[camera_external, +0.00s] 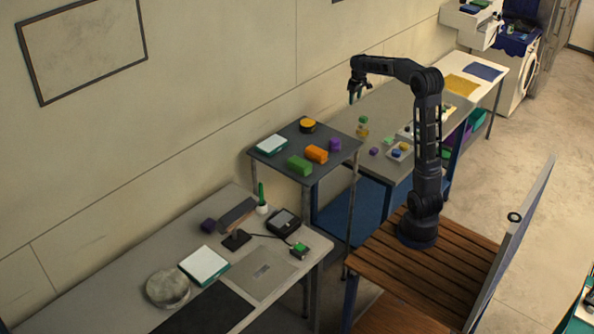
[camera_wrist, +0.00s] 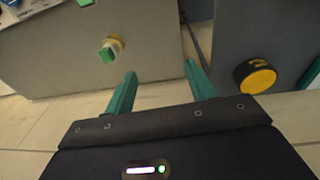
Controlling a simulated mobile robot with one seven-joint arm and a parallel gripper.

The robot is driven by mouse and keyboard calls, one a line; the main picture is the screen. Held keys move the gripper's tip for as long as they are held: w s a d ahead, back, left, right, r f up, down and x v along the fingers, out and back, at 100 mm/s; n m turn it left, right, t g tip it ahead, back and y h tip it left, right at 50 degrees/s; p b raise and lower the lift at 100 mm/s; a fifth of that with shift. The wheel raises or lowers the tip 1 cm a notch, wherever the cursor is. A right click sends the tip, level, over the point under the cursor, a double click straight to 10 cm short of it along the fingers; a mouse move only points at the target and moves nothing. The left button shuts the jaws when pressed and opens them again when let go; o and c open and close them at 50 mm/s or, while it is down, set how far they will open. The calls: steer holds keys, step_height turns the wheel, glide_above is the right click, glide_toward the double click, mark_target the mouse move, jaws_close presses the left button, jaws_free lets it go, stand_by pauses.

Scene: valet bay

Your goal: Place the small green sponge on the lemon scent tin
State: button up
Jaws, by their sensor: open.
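My gripper (camera_external: 354,96) hangs in the air above the bench, near the gap between the dark table and the grey bench. In the wrist view my gripper (camera_wrist: 160,70) shows two teal fingers spread apart with nothing between them. A small green block (camera_external: 389,140), which looks like the small green sponge, lies on the grey bench; part of a green block (camera_wrist: 85,2) shows at the wrist view's top edge. A round dark tin with a yellow-orange lid (camera_external: 307,125), likely the lemon scent tin, stands on the dark table. It also shows in the wrist view (camera_wrist: 257,78); its label is unreadable.
A green-capped yellowish bottle (camera_external: 362,127) stands on the grey bench below my gripper. A white tray (camera_external: 408,148) and a purple block (camera_external: 374,152) lie nearby. The dark table also holds a larger green block (camera_external: 299,165), an orange block (camera_external: 316,154) and a purple piece (camera_external: 335,144).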

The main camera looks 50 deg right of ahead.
steer(key=s+a+r+t, duration=0.1)
steer(key=s+a+r, duration=0.1)
steer(key=s+a, duration=0.7)
steer(key=s+a+r+t, duration=0.1)
steer(key=s+a+r, duration=0.1)
steer(key=s+a, duration=0.65)
steer(key=s+a+f, duration=0.3)
steer(key=s+a, duration=0.1)
steer(key=s, duration=0.4)
steer(key=s+a+f+t, duration=0.1)
steer(key=s+a+f, duration=0.2)
steer(key=s, duration=0.6)
steer(key=shift+a+y, duration=0.4)
steer(key=shift+a, duration=0.65)
